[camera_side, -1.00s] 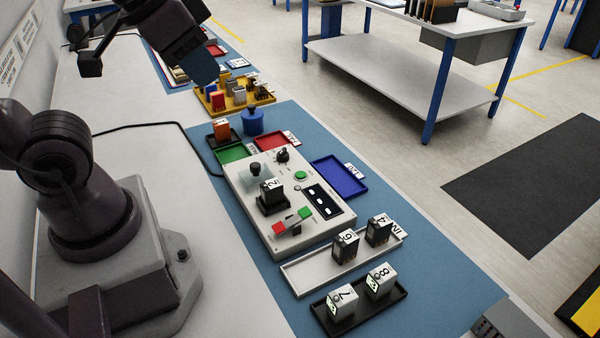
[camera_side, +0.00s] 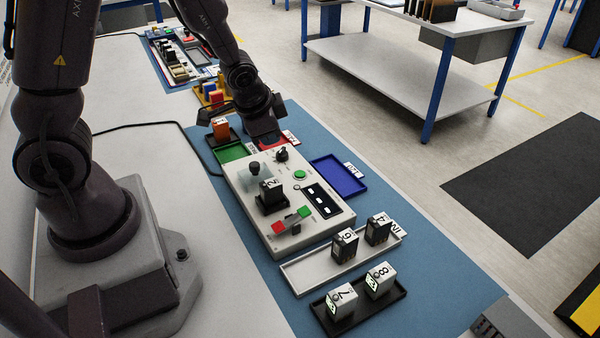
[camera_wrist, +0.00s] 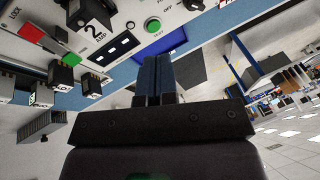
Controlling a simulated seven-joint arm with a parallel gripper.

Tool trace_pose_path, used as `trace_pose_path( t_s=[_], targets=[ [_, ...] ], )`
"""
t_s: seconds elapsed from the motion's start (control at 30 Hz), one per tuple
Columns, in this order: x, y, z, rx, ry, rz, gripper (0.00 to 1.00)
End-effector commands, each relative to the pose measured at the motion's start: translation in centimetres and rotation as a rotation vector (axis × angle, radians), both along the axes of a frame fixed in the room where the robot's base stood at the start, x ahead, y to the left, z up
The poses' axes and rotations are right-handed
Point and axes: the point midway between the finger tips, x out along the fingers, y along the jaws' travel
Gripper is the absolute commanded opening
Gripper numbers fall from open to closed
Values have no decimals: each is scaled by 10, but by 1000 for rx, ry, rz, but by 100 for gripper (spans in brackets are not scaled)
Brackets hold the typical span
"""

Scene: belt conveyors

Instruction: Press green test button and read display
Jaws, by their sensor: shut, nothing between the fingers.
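The tester box (camera_side: 245,195) stands on the blue mat. Its round green test button (camera_side: 300,175) is on the top face, beside the dark display (camera_side: 325,203). The button also shows in the wrist view (camera_wrist: 152,25), with the display (camera_wrist: 113,47) to its left. The display has bright white patches; I cannot read any value. A block marked 2 (camera_side: 270,189) sits in the tester's socket. My gripper (camera_side: 264,138) is at the far end of the tester, above the red tray, apart from the button. Its fingers (camera_wrist: 158,75) are shut and empty.
A black knob (camera_side: 282,154) stands on the tester behind the button. Green (camera_side: 232,152) and blue (camera_side: 340,180) trays lie beside it. White (camera_side: 300,276) and black (camera_side: 360,315) trays hold numbered blocks in front. A red-green lever (camera_side: 291,221) is on the tester's near end.

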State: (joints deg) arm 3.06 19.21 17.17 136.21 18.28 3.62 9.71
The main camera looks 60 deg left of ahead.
Motion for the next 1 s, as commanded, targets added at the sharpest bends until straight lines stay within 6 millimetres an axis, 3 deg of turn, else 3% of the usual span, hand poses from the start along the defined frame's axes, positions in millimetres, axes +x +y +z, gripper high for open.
trace_pose_path(
  t_s=[0.03,0.17,0.4,0.6,1.0],
  targets=[
    [7,6,-15,26,-17,-49,0],
    [30,13,-30,74,-123,-195,0],
    [65,4,-12,112,-338,-375,0],
    [72,0,-6,120,-389,-412,0],
    [71,0,-12,119,-383,-411,0]
  ],
)
